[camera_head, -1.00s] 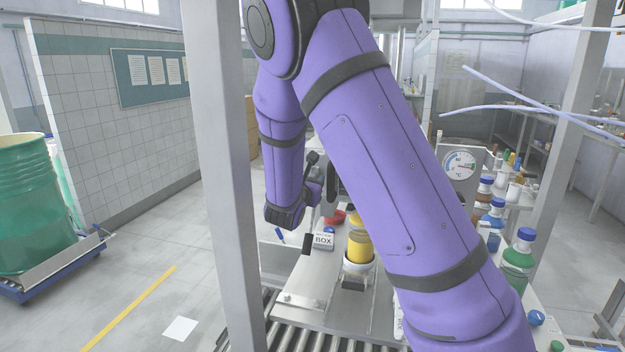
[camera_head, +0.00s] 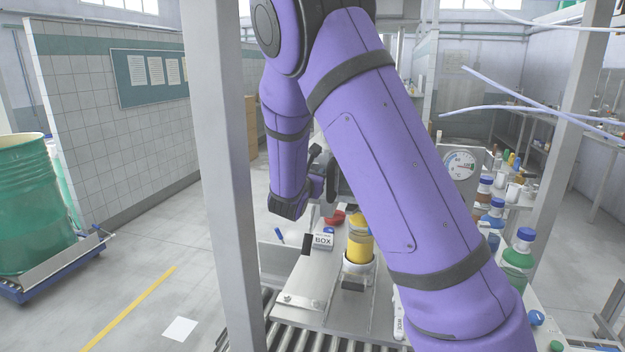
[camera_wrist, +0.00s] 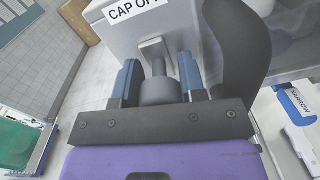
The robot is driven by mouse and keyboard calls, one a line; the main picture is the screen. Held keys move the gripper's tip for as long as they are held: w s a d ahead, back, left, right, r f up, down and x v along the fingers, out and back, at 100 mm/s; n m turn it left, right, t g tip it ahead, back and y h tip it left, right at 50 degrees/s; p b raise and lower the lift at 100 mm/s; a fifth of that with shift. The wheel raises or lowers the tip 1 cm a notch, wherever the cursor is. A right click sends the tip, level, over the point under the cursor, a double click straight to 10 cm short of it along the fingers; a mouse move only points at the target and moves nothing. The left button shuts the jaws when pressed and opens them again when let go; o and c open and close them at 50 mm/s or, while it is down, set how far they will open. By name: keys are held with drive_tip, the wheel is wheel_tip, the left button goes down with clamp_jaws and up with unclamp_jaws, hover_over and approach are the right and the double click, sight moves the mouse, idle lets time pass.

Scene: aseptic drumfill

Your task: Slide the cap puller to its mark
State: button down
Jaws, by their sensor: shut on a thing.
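In the wrist view, the two blue fingers of my gripper (camera_wrist: 159,68) are closed around a dark grey round-ended piece, which I take for the cap puller (camera_wrist: 160,92). A lighter grey stem with a crossbar rises just beyond it. A grey housing with a white "CAP OFF" label (camera_wrist: 134,9) stands behind the fingers. A large curved dark part (camera_wrist: 235,45) rises close to the right finger. The mark for the puller cannot be made out.
A roller conveyor (camera_head: 300,338) runs in front. Bottles (camera_head: 518,262) line the right side; a grey post (camera_head: 228,180) stands at left.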

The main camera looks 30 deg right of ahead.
drive_tip(key=shift+r, duration=1.75)
drive_tip(key=c, duration=1)
unclamp_jaws()
drive_tip(key=v, duration=1)
drive_tip(key=shift+s+a, duration=0.25)
drive_tip(key=shift+a, duration=0.1)
